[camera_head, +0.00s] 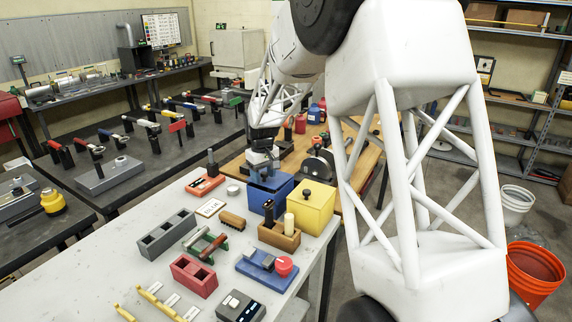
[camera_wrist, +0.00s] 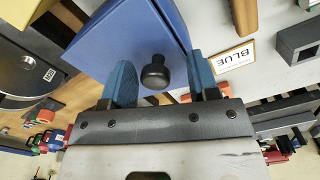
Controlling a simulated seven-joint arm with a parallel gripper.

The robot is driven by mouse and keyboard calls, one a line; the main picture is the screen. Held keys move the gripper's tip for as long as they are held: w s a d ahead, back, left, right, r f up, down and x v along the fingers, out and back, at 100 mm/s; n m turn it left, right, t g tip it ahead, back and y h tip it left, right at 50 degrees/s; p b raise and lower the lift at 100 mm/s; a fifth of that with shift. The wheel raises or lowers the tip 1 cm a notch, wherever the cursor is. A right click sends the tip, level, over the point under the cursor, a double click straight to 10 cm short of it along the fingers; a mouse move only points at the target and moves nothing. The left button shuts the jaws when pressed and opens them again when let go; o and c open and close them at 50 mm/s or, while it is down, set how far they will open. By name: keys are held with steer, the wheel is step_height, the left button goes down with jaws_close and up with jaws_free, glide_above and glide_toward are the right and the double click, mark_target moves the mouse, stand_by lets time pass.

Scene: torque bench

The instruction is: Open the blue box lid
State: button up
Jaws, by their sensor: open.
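The blue box (camera_head: 268,197) stands at the back right of the white table, and its lid looks closed. In the wrist view the blue lid (camera_wrist: 125,35) fills the upper middle, with a round black knob (camera_wrist: 155,73) on it. My gripper (camera_head: 263,170) is right above the box. In the wrist view its two blue fingers (camera_wrist: 160,66) are open, one on each side of the knob. No contact with the knob shows, and its exact depth between the fingers is hard to tell. The gripper hides the knob in the head view.
A yellow box (camera_head: 311,207) with a black knob stands close to the right of the blue box. A wooden holder (camera_head: 279,236) with cylinders is in front. A "BLUE" card (camera_wrist: 233,58) and a brown block (camera_head: 232,220) lie nearby. The wooden bench is behind.

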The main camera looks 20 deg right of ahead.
step_height(320, 180, up, 8)
steer(key=shift+s+f, duration=0.15)
steer(key=s+d+r+m, duration=0.1)
steer(key=s+r, duration=0.2)
steer(key=s, duration=0.7)
steer(key=s+d+r+m+t, duration=0.1)
steer(key=s+r, duration=0.3)
steer(key=s, duration=0.7)
steer(key=shift+s+r, duration=0.25)
steer(key=shift+r, duration=0.05)
steer(key=shift+w, duration=0.1)
stand_by(0.3)
steer(key=w+f+m, duration=0.2)
steer(key=w+m, duration=0.2)
steer(key=w, duration=0.3)
steer(key=w+a+f+m, duration=0.1)
steer(key=w+f+m, duration=0.1)
steer(key=w, duration=0.5)
steer(key=w+f+m+g, duration=0.1)
steer(key=w+f+m, duration=0.1)
steer(key=w+m, duration=0.3)
steer(key=shift+w+a+f+m, duration=0.15)
steer(key=shift+w+f, duration=0.05)
steer(key=shift+w, duration=0.55)
steer(key=shift+w+a+f+m, duration=0.15)
steer(key=shift+w, duration=0.6)
